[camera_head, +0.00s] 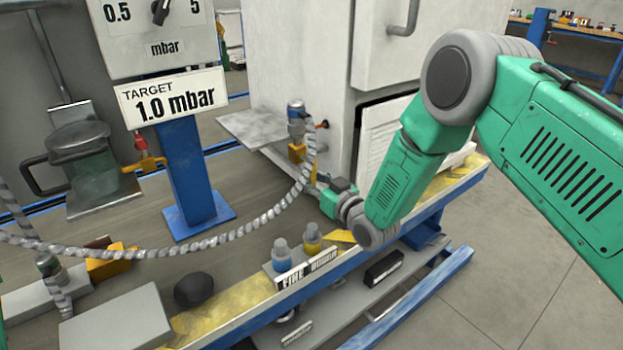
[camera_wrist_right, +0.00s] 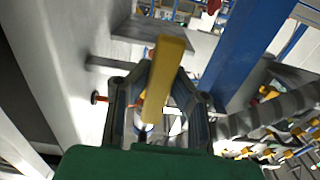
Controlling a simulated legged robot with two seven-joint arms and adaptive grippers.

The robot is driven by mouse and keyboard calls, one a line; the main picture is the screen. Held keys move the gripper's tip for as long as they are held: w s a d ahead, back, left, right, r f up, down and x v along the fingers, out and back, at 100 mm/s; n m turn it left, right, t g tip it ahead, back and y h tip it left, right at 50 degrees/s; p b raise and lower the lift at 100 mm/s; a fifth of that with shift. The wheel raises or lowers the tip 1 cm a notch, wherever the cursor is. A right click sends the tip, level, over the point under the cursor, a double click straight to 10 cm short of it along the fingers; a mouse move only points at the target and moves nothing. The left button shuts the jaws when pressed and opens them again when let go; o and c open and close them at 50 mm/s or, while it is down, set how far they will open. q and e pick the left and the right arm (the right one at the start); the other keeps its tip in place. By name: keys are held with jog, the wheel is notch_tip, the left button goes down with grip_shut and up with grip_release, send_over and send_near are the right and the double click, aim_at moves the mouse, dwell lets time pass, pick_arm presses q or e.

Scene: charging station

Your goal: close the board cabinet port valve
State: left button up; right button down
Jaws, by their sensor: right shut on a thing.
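The board cabinet (camera_head: 300,60) is the white box in the middle of the head view. On its left side is a port with a grey and blue hose fitting (camera_head: 296,112). The yellow valve handle (camera_head: 296,153) sits just below that fitting. My right gripper (camera_head: 314,178) reaches in from the lower right, low beside the cabinet, its fingers partly hidden. In the right wrist view the yellow handle (camera_wrist_right: 166,70) stands between the two fingers of my right gripper (camera_wrist_right: 154,90), which are shut on it. My left gripper is out of view.
A grey braided hose (camera_head: 180,252) hangs from the port across the bench to the left. A blue post (camera_head: 188,170) carries the pressure gauge and a "TARGET 1.0 mbar" sign (camera_head: 172,97). Small bottles (camera_head: 281,255) and a dark round object (camera_head: 193,290) stand near the front edge.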

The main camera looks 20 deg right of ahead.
jog(key=shift+w+d+r, duration=0.1)
jog(key=shift+d, duration=0.15)
jog(key=shift+a+r+m+p, duration=0.1)
jog(key=shift+a+m+p, duration=0.4)
jog(key=shift+m, duration=0.7)
jog(key=shift+s+a+r+m, duration=0.1)
jog(key=shift+s+a+m, duration=0.2)
jog(key=shift+m, duration=0.5)
jog(key=shift+s+a+r+m, duration=0.15)
jog(key=shift+a+r+m, duration=0.35)
jog(key=shift+m, duration=1.85)
jog(key=shift+s+a+r+m, duration=0.3)
jog(key=shift+r+m, duration=0.35)
jog(key=shift+m, duration=1.65)
jog(key=shift+s+a+r+m, duration=0.1)
jog(key=shift+a+r+m, duration=0.45)
jog(key=shift+m, duration=1.8)
